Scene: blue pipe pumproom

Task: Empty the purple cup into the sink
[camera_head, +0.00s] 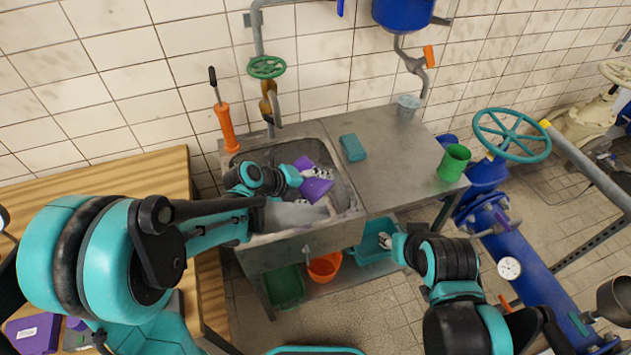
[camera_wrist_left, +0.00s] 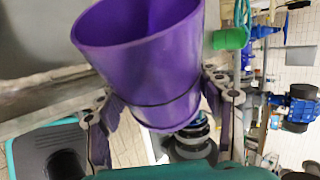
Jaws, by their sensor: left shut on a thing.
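The purple cup (camera_head: 316,190) is over the sink basin (camera_head: 345,196) in the head view, and looks tilted. My left gripper (camera_head: 322,184) is shut on it. In the left wrist view, the cup (camera_wrist_left: 145,60) fills the middle, its wide mouth toward the top and its narrow end between the two fingers of the left gripper (camera_wrist_left: 162,112). I cannot tell whether anything is inside it. My right gripper (camera_head: 385,240) is in front of the counter, above a teal bin; its fingers are too small to read.
A grey metal counter (camera_head: 385,165) right of the sink holds a teal sponge (camera_head: 352,148), a grey cup (camera_head: 408,107) and a green cup (camera_head: 453,162). Below are green (camera_head: 285,287), orange (camera_head: 324,267) and teal (camera_head: 366,247) containers.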

